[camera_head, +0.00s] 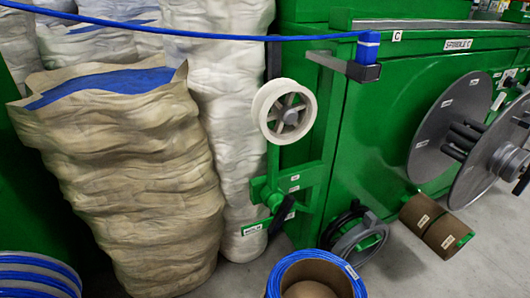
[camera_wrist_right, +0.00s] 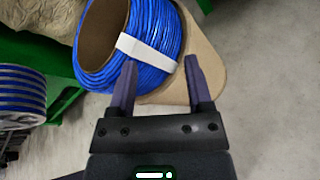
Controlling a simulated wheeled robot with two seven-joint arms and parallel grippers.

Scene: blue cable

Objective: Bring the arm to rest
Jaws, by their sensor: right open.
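My right gripper (camera_wrist_right: 160,85) is open in the right wrist view, its two dark fingers apart with nothing between them that I can see held. Beyond the fingertips is a coil of blue cable (camera_wrist_right: 160,35) on a brown cardboard core, with a white label band across it. I cannot tell whether the fingers touch it. In the head view a blue cable coil (camera_head: 316,270) shows at the bottom edge. A blue cable (camera_head: 200,35) runs across the top to a blue end piece (camera_head: 368,46) on a grey bracket. Neither gripper shows in the head view.
A green machine (camera_head: 385,130) with large grey reel discs (camera_head: 450,125) stands at the right. A cream pulley wheel (camera_head: 283,111) sits on a green arm. A tall tan sack (camera_head: 125,170) fills the left. Brown rolls (camera_head: 436,226) lie on the grey floor, which is open at lower right.

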